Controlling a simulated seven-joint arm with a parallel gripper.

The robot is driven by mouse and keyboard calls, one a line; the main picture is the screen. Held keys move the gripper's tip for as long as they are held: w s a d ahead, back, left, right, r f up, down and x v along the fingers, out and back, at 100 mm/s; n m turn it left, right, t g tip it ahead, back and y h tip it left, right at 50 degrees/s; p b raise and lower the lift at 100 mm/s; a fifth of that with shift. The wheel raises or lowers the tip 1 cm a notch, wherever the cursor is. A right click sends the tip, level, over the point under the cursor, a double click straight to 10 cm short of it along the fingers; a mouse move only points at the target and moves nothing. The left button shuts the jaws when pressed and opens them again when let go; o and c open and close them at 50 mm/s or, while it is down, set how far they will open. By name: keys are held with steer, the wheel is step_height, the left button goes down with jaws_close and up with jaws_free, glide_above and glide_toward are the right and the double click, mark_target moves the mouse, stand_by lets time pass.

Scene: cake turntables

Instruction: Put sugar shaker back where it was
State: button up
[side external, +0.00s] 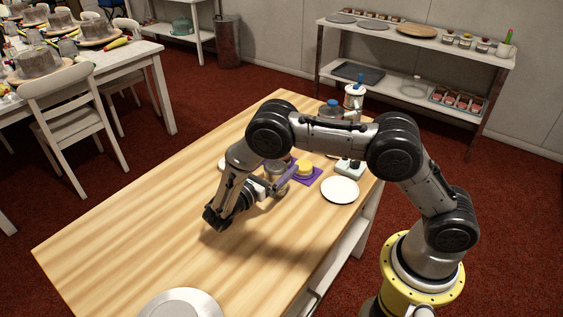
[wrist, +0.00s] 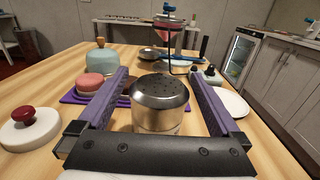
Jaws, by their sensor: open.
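The sugar shaker (wrist: 160,103) is a metal cylinder with a dark, perforated domed lid. It stands upright between the two purple fingers of my gripper (wrist: 160,78) in the wrist view. The fingers are apart, one on each side of it, and I cannot tell whether either touches it. In the side external view my gripper (side external: 282,182) is low over the wooden table, with the shaker (side external: 275,171) partly hidden by it. The shaker's base is hidden by the gripper body in the wrist view.
A purple mat (wrist: 71,98) with a pink cake (wrist: 90,83) lies just left of the shaker. A white round item with a red knob (wrist: 23,115) is farther left. A white plate (side external: 340,190) is to the right. A tall dispenser stand (wrist: 170,38) stands behind. The near-left table is clear.

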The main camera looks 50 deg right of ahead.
steer(key=a, duration=1)
steer(key=s+d+r+m+g+y, duration=0.1)
steer(key=s+d+r+m+y, duration=0.2)
steer(key=s+r+m+y, duration=0.3)
steer(key=s+d+r+m+g+y, duration=0.1)
steer(key=s+d+r+m+y, duration=0.3)
steer(key=r, duration=0.5)
steer(key=s+a+r+m+t+y, duration=0.1)
steer(key=s+r+m+t+y, duration=0.1)
steer(key=s, duration=0.5)
steer(key=s+a+r+m+t+y, duration=0.2)
steer(key=s+m+t+y, duration=0.3)
steer(key=s, duration=0.3)
steer(key=shift+s+r+m+t+y, duration=0.3)
steer(key=shift+r+m+y, duration=0.15)
steer(key=shift+m+y, duration=0.05)
